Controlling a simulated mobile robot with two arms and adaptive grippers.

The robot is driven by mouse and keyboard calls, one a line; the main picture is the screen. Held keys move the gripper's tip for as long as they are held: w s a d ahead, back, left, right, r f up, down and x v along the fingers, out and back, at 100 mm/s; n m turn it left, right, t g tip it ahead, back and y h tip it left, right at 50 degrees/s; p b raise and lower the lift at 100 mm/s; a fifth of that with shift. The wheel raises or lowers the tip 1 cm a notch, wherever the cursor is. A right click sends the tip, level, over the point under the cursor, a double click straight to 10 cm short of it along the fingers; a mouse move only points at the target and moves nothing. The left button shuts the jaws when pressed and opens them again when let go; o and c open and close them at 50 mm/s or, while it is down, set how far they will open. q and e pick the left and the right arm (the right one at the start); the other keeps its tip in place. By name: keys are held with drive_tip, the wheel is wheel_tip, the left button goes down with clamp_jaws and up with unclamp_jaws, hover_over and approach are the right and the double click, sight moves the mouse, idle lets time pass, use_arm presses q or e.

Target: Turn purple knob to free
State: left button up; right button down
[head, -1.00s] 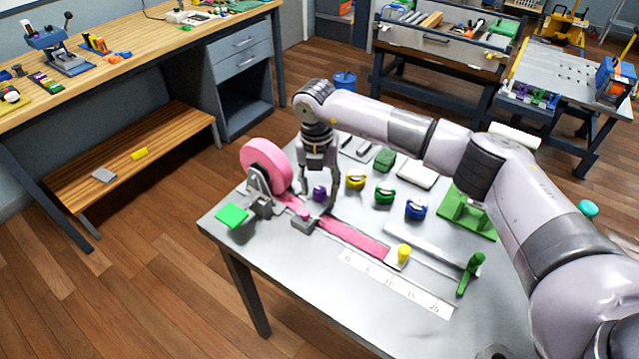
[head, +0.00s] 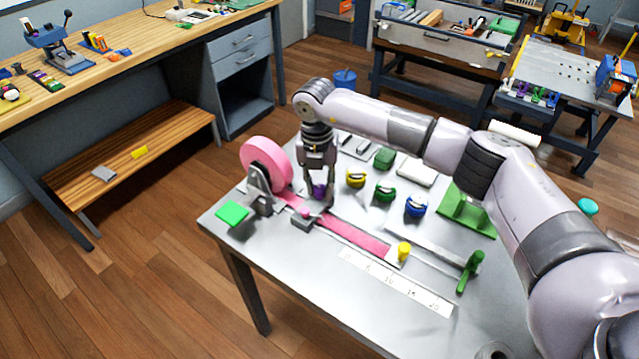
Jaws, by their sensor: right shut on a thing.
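The purple knob (head: 319,191) is on the grey table, just behind the pink strap. My right gripper (head: 320,198) points straight down over it, with its fingers closed around it. The fingers hide most of the knob, so I cannot tell which way it is turned. The pink strap (head: 352,236) runs from the pink roll (head: 266,164) on its grey stand along the table to a yellow peg (head: 403,250). A small grey block with a pink button (head: 304,220) sits by the strap. My left gripper is not in view.
Yellow (head: 356,178), green (head: 384,192) and blue (head: 416,206) round pieces stand right of the gripper. A green pad (head: 232,214) lies at the left table corner. A green handle (head: 469,271) and a white number scale (head: 396,283) are at the front right.

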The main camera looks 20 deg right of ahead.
drive_tip(key=shift+f+n+b, duration=0.15)
drive_tip(key=shift+n+b, duration=1.1)
drive_tip(key=shift+n, duration=0.25)
drive_tip(key=n+b, duration=0.3)
drive_tip(key=n, duration=0.2)
drive_tip(key=n+b, duration=0.2)
drive_tip(key=n, duration=0.3)
drive_tip(key=shift+b, duration=0.4)
drive_tip(key=n+b, duration=0.1)
drive_tip(key=n, duration=0.3)
drive_tip(key=shift+n+t+b, duration=0.3)
drive_tip(key=shift+n+b, duration=0.05)
drive_tip(key=shift+n, duration=0.05)
drive_tip(key=shift+r, duration=0.2)
drive_tip(key=c, duration=1.3)
unclamp_jaws()
drive_tip(key=shift+s, duration=0.1)
